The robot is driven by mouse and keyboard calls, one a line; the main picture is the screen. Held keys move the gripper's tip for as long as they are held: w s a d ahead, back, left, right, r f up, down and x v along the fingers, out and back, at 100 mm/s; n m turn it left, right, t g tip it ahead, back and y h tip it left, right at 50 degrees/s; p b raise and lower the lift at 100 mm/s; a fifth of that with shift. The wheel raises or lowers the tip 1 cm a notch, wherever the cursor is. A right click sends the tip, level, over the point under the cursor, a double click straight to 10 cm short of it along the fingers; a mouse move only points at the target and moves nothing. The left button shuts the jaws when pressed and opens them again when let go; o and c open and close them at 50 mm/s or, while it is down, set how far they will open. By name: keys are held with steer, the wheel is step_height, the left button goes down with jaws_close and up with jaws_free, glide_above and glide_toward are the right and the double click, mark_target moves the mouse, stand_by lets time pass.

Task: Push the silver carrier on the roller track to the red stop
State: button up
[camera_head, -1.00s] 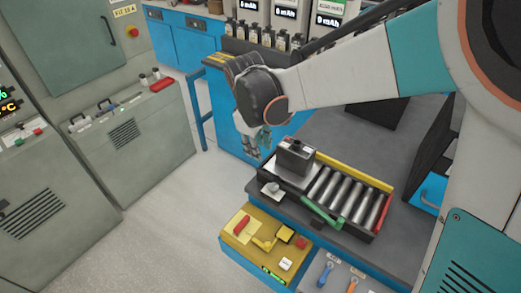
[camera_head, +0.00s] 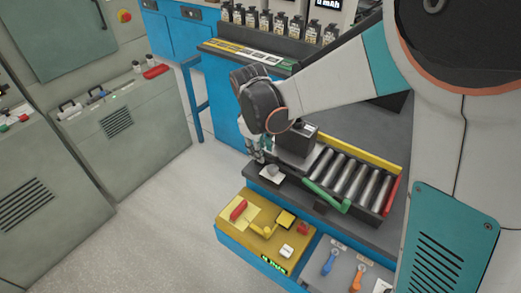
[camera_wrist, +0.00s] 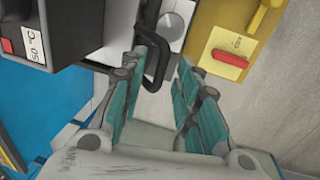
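The silver carrier (camera_head: 304,163) sits at the left end of the roller track (camera_head: 352,180) and bears a dark box (camera_head: 297,140). The red stop (camera_head: 391,196) is at the track's right end. My gripper (camera_head: 262,152) is low, just left of the carrier, partly hidden behind my wrist. In the wrist view, my gripper (camera_wrist: 166,62) is open with teal-padded fingers apart. A black bent bar (camera_wrist: 157,58) shows between and just beyond the fingertips; I cannot tell whether it touches them. The dark box (camera_wrist: 52,30) shows at upper left, with a 50 °C label.
A green bar (camera_head: 328,197) lies along the track's near side, a yellow rail (camera_head: 360,152) along the far side. A small knob (camera_head: 272,170) is near my gripper. A yellow control panel (camera_head: 262,228) stands in front. Floor at left is clear.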

jaws_close()
steer(key=shift+s+d, duration=0.1)
steer(key=s+d, duration=0.4)
steer(key=d, duration=0.2)
steer(key=s+d+p, duration=0.1)
steer(key=s+d, duration=0.4)
steer(key=d, duration=0.1)
steer(key=s+d+p, duration=0.1)
steer(key=s+d, duration=0.4)
steer(key=d, duration=0.1)
steer(key=shift+s, duration=0.25)
steer(key=shift+s+d, duration=0.35)
steer(key=shift+d, duration=0.15)
jaws_free()
steer(key=shift+d, duration=0.2)
steer(key=shift+a, duration=0.1)
